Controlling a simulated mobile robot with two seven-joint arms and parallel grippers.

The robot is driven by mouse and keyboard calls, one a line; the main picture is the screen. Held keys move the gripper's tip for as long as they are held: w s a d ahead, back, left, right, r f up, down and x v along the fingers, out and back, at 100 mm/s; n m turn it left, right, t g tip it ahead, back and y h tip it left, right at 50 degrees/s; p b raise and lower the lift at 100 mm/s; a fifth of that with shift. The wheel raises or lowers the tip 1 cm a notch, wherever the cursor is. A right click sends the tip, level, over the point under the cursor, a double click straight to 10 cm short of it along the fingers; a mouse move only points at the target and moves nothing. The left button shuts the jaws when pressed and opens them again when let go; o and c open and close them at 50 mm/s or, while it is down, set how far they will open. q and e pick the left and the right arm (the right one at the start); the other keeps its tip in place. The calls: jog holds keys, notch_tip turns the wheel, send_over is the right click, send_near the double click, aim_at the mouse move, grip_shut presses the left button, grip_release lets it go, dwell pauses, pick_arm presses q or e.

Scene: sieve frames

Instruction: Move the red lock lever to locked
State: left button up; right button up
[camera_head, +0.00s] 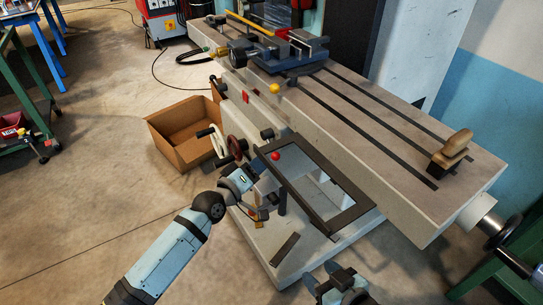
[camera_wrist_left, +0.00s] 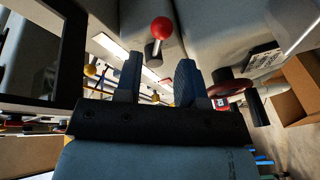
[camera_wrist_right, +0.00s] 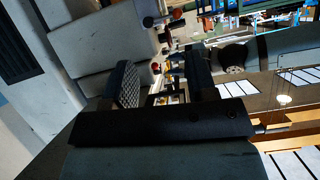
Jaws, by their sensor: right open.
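A lever with a red ball knob (camera_head: 275,156) stands on the machine's side, by the corner of the dark rectangular frame. In the left wrist view the red knob (camera_wrist_left: 162,27) sits on a short metal stem, ahead of and between the fingers. My left gripper (camera_head: 250,176) is close beside the knob, to its lower left; its fingers (camera_wrist_left: 158,75) are apart with nothing between them. My right gripper (camera_head: 323,275) is open and empty, low at the front of the machine base. Whether the lever stands at locked cannot be read.
A handwheel (camera_head: 234,148) with a pale handle is left of the knob. A yellow ball knob (camera_head: 274,88) and small red part (camera_head: 245,97) sit further up. The slotted machine table (camera_head: 400,180) carries a vise (camera_head: 285,52) and wooden-handled brush (camera_head: 453,150). A cardboard box (camera_head: 180,130) stands left.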

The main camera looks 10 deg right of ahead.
pick_arm(q)
jog(key=b+x, duration=0.1)
jog(key=x, duration=0.5)
jog(key=shift+d, duration=0.1)
pick_arm(e)
jog(key=r, duration=0.1)
jog(key=w+a+r+t, duration=0.1)
jog(key=r+y, duration=0.1)
jog(key=shift+w+a+r+t, duration=0.15)
jog(key=shift+w+a+t, duration=0.1)
jog(key=shift+t, duration=0.15)
pick_arm(q)
jog(key=shift+c, duration=0.2)
grip_shut()
jog(key=shift+f+b, duration=0.1)
jog(key=shift+b, duration=0.2)
jog(key=shift+w+f+m+b, duration=0.2)
jog(key=shift+m+b, duration=0.5)
jog(key=shift+b, duration=0.5)
pick_arm(e)
jog(key=r, duration=0.1)
jog(key=a+r+t+y, duration=0.1)
jog(key=r, duration=0.1)
jog(key=w+a+r+t+y, duration=0.1)
jog(key=r, duration=0.1)
jog(key=shift+a, duration=0.1)
